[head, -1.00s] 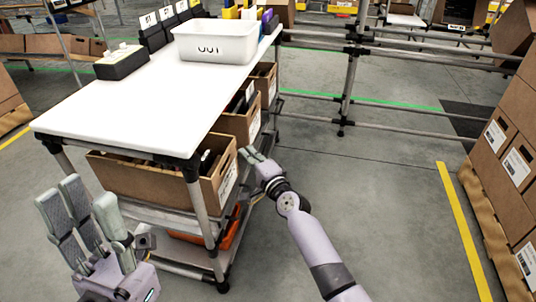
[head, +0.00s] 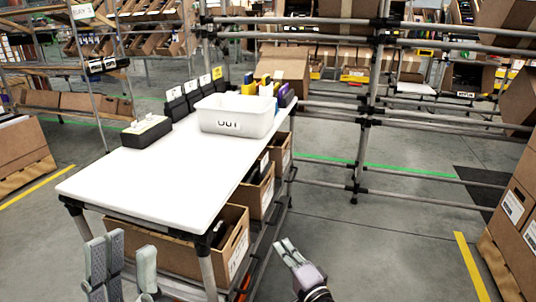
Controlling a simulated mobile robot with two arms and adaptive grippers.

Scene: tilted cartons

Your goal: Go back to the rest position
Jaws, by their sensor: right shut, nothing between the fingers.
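My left gripper (head: 126,246) is at the bottom left, in front of the white-topped table. Its grey fingers point up and stand apart, with nothing between them; its base is cut off by the frame's lower edge. My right gripper (head: 285,246) is at the bottom centre, to the right of the table's shelves. Its fingers are closed together and empty, pointing up and left. It is apart from the open brown cartons under the table, the nearest being the front carton (head: 238,250).
The white table (head: 150,180) carries a white OUT bin (head: 236,117) and a black box (head: 147,133). A pipe rack (head: 362,150) stands behind, and stacked cartons (head: 512,225) stand at the right. The floor (head: 390,250) between the table and the right stack is clear.

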